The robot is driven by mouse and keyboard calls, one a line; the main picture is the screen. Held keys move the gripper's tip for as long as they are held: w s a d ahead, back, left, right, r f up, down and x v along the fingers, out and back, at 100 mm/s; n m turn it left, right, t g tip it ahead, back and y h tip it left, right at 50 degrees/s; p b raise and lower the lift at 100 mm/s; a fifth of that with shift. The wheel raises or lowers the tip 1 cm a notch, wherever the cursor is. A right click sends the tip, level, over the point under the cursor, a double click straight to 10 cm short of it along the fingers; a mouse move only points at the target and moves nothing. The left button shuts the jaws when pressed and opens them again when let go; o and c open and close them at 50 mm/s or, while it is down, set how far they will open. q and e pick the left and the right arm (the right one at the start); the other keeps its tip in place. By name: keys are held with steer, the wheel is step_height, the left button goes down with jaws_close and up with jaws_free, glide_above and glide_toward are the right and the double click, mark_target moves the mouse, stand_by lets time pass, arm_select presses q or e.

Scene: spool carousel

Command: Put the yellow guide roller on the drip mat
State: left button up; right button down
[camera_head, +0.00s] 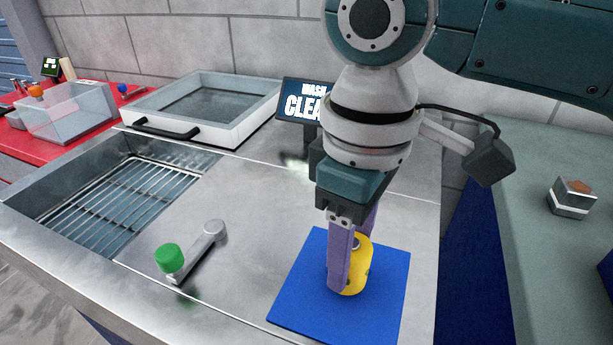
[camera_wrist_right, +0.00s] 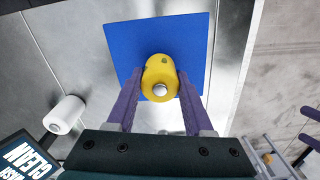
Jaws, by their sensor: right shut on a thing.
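The yellow guide roller (camera_head: 357,272) is between the purple fingers of my right gripper (camera_head: 352,270), which is shut on it. The roller is over the blue drip mat (camera_head: 300,297); I cannot tell whether it touches the mat. In the right wrist view the roller (camera_wrist_right: 159,76) shows a metal pin at its near end, with the mat (camera_wrist_right: 190,30) behind it. The right gripper (camera_wrist_right: 160,90) has a finger on each side of the roller. One finger hides part of the roller in the head view. My left gripper is not in view.
A sink with a rack (camera_head: 130,190) is at the left. A white tray (camera_head: 205,107) and a sign (camera_head: 300,100) stand behind. A small block (camera_head: 572,198) sits on the right counter.

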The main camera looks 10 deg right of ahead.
steer(key=shift+f, duration=0.2)
steer(key=shift+f, duration=0.15)
steer(key=shift+c, duration=1.4)
jaws_free()
